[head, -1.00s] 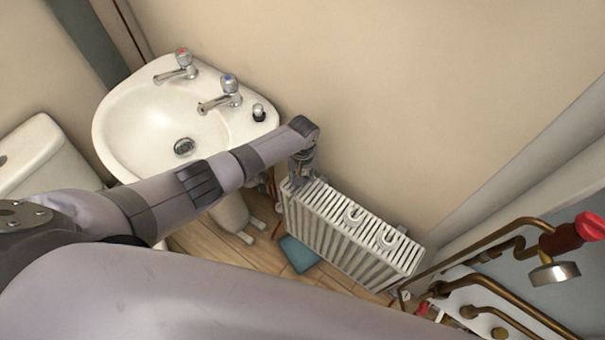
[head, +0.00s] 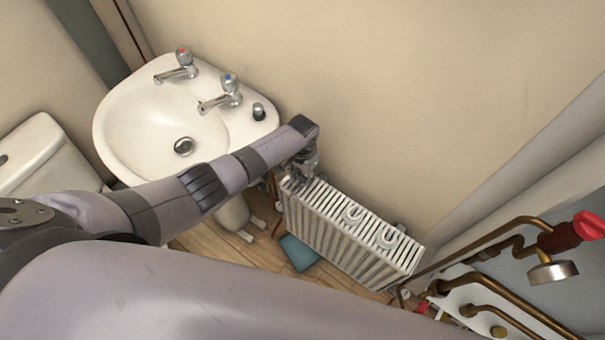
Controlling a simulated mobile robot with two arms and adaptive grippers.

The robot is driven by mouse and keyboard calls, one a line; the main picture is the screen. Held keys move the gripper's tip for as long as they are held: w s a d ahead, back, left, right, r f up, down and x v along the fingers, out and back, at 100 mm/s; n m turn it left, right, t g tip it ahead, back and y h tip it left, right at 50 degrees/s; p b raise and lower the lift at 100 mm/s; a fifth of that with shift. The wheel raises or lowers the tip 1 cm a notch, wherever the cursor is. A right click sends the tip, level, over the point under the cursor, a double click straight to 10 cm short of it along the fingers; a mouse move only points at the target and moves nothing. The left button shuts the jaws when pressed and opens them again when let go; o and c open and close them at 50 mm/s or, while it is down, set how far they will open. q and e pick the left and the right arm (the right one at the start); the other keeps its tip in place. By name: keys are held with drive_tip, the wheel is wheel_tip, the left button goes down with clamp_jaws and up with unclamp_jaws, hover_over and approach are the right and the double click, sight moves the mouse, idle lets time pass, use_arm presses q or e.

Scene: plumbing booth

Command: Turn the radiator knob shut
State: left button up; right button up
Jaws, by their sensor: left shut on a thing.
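The white radiator (head: 352,232) stands against the wall, right of the basin. My left arm reaches across the basin, and my left gripper (head: 300,180) points down at the radiator's left end. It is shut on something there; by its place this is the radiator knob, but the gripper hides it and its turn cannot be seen. My right gripper is not in view.
A white basin (head: 130,105) with two taps is left of the radiator. A toilet cistern (head: 32,152) is at far left. Copper pipes with a red-handled valve (head: 580,232) are at right. A teal mat (head: 298,252) lies on the wooden floor.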

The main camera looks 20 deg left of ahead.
sight(303, 177)
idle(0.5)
use_arm(q)
drive_tip(key=o, duration=1.2)
drive_tip(key=shift+c, duration=0.2)
wheel_tip(303, 177, up, 12)
drive_tip(key=shift+s, duration=0.1)
